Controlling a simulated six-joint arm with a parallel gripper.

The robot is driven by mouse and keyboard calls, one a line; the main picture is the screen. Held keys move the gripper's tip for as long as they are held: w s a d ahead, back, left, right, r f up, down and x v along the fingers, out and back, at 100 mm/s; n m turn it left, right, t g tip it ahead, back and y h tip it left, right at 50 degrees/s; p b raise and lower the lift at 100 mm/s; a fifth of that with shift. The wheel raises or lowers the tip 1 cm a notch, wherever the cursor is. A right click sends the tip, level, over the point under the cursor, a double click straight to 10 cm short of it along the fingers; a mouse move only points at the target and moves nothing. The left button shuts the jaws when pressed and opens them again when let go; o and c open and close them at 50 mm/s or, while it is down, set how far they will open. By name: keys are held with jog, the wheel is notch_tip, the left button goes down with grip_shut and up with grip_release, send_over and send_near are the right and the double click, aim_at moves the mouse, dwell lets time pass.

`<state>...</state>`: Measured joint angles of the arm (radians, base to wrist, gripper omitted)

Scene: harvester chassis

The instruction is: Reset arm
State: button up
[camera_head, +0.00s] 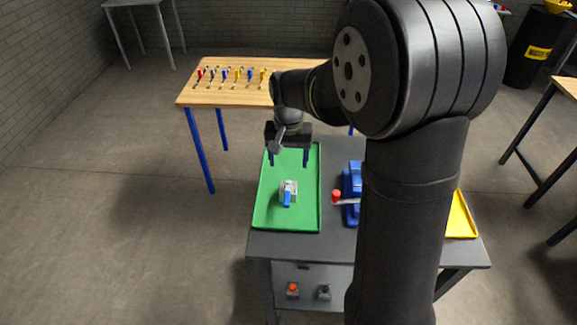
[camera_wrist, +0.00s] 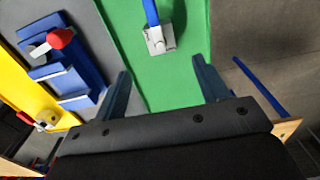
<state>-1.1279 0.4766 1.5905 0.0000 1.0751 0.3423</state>
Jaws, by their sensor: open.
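My gripper (camera_head: 288,158) is above the far part of the green tray (camera_head: 263,212). Its two fingers are spread apart with nothing between them, which also shows in the wrist view (camera_wrist: 160,90). A small grey metal part with a blue handle (camera_head: 288,190) lies on the green tray, nearer the head camera than my gripper and apart from it. In the wrist view the part (camera_wrist: 158,38) sits beyond the fingertips. My arm hides much of the right half of the table in the head view.
A blue vise with a red-knobbed lever (camera_head: 352,190) stands right of the green tray. A yellow tray (camera_head: 461,218) is partly hidden at the right. A wooden table (camera_head: 225,93) behind carries several coloured-handled tools. Buttons (camera_head: 292,290) sit on the front panel. Floor at left is clear.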

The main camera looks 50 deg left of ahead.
aim_at(289, 183)
dwell(0.3)
notch_tip(289, 183, down, 12)
jog(key=shift+f, duration=0.1)
notch_tip(289, 183, up, 2)
jog(key=shift+r, duration=0.95)
